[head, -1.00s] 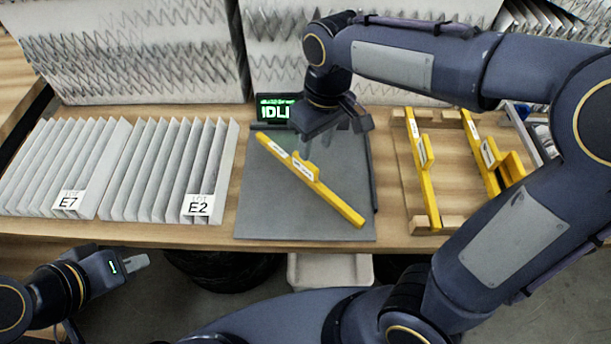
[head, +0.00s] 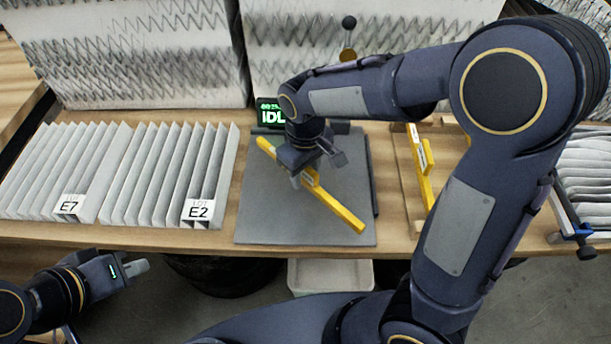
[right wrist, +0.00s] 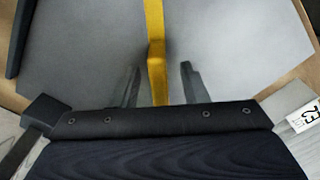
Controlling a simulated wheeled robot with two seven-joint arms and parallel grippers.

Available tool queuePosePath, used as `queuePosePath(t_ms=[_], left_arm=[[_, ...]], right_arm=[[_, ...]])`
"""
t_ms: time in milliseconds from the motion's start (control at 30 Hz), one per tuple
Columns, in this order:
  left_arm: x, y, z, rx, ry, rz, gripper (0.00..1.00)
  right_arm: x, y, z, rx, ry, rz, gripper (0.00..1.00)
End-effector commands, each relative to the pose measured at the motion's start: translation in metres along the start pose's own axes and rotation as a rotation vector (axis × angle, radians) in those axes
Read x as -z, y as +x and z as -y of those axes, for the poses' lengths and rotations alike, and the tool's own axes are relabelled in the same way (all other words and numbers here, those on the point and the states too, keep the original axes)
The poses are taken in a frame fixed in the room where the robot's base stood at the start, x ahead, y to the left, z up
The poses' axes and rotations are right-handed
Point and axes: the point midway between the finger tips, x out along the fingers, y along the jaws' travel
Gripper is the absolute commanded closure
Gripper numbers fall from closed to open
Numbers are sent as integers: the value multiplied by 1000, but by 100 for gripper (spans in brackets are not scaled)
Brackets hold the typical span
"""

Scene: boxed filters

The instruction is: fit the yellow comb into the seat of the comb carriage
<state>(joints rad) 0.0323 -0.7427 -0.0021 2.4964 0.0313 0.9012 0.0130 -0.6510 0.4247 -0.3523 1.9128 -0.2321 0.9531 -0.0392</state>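A yellow comb (head: 340,208) with a raised grip lies diagonally on a grey plate (head: 268,215). My right gripper (head: 302,180) is low over the comb's middle and hides part of it. In the right wrist view, the two fingers (right wrist: 160,85) are apart, one on each side of the comb (right wrist: 155,45), with gaps between. My left gripper (head: 138,267) hangs off the table's front edge at lower left, away from the comb; its finger gap is not clear. I cannot pick out the comb carriage or its seat with certainty.
Another yellow comb (head: 422,170) lies in a wooden rack at right. My right arm covers much of the right side.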

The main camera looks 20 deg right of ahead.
Motion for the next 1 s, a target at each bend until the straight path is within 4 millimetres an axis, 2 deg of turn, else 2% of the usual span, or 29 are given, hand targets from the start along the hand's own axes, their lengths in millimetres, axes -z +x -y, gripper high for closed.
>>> queuePosePath(t_ms=[100, 400, 800, 1000], left_arm=[[0, 0, 0, 0, 0, 0, 100], [0, 0, 0, 0, 0, 0, 100], [0, 0, 0, 0, 0, 0, 100], [0, -1, 0, 0, 0, 0, 100]], right_arm=[[0, 0, 0, 0, 0, 0, 61], [0, 0, 0, 0, 0, 0, 100], [1, -3, 0, 0, 0, -2, 100], [2, -20, 0, 0, 1, -6, 100]])
